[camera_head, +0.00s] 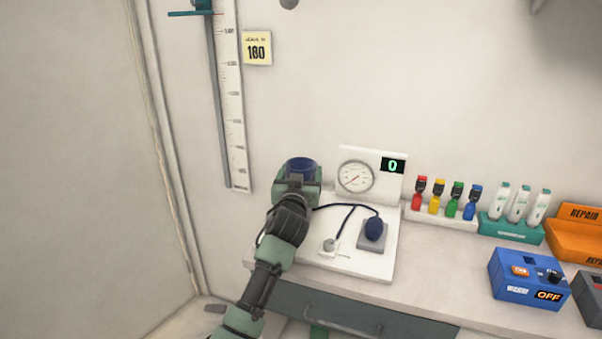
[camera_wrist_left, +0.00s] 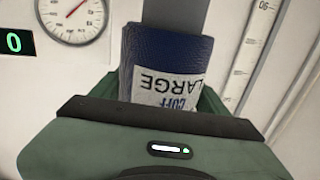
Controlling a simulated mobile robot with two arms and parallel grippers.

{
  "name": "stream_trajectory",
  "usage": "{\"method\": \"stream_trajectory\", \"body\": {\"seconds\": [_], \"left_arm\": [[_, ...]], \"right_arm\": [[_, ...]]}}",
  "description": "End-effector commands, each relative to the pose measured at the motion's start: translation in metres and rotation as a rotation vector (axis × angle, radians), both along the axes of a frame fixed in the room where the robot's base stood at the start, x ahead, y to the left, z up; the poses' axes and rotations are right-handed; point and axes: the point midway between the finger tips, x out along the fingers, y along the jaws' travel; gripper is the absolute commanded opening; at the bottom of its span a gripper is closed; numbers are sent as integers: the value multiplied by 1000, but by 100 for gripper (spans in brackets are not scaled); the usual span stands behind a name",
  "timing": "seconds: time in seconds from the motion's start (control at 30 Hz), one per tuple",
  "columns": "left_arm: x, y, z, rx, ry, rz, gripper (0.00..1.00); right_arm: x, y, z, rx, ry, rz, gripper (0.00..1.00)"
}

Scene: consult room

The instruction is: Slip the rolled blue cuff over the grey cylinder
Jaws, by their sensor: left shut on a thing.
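In the head view my gripper hides the cylinder. My right gripper is not in view.
A white board (camera_head: 362,262) with a dial gauge (camera_head: 356,177) and a blue bulb (camera_head: 375,229) on a dark hose lies on the counter. A height ruler (camera_head: 229,110) is on the wall behind. Coloured bottles (camera_head: 437,199) and a blue box (camera_head: 528,281) stand to the right.

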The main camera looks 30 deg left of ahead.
Motion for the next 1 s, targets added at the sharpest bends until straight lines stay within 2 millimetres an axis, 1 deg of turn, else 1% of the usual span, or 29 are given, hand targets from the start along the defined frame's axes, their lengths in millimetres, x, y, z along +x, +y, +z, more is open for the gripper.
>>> {"method": "stream_trajectory", "body": {"seconds": [1.0], "left_arm": [[0, 0, -26, 0, -1, -1, 33]], "right_arm": [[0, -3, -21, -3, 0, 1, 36]]}}
